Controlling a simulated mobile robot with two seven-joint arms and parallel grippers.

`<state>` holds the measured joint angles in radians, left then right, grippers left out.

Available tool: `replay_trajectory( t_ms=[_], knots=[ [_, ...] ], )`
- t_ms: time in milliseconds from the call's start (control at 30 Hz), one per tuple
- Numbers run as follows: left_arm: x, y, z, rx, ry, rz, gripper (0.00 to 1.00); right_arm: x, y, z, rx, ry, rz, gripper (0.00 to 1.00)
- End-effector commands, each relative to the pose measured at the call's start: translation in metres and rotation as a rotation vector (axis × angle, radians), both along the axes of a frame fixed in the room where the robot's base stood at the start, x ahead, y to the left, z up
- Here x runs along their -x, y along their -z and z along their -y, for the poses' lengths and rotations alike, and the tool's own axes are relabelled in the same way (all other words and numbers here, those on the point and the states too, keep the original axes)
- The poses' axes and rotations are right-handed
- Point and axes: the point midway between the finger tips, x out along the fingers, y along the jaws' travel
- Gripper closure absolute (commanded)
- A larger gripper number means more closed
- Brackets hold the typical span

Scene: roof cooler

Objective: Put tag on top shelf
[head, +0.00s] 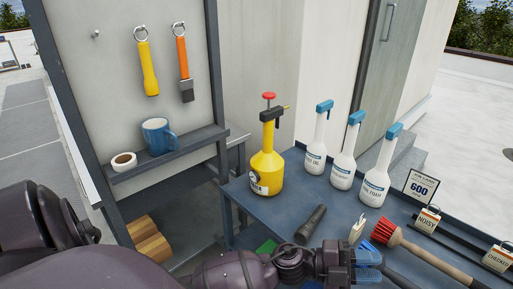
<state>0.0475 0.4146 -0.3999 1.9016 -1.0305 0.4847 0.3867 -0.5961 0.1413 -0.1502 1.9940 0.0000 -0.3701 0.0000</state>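Two small upright tags stand at the right of the blue-grey bench: one reading NOISY (427,220) and one reading CHECKED (498,257). A small white piece (357,230), whose nature I cannot make out, is just above my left gripper. The upper wall shelf (180,152) at left holds a blue mug and a roll of tape. My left gripper (375,263) is low over the bench's front, left of both tags. Its blue fingers look apart, with nothing visible between them. My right gripper is out of view.
The bench (245,195) carries a yellow pump sprayer (267,170), several white blue-topped bottles (347,155), a dark flashlight (311,224), a red-bristled brush (386,232) and a card reading 600 (420,188). Wooden blocks (150,240) lie below the shelf. Tools hang above it.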

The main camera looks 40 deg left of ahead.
Motion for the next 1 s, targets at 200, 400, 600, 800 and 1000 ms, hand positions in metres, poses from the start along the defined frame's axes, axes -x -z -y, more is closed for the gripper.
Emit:
replay_trajectory(
  t_ms=[200,400,600,800,1000],
  knots=[
    [0.020,0.058,-0.080,0.305,-0.446,-0.358,0.71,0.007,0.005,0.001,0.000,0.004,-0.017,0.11],
    [0.080,0.141,-0.148,0.473,-0.817,-0.757,0.71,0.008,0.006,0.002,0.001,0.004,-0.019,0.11],
    [0.149,0.198,-0.178,0.555,-1.024,-1.072,0.71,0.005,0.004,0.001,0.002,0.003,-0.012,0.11],
    [0.174,0.214,-0.183,0.579,-1.077,-1.182,0.71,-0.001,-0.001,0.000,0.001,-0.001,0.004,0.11],
    [0.174,0.215,-0.183,0.578,-1.077,-1.183,0.71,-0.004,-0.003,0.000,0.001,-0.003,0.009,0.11]
  ],
)
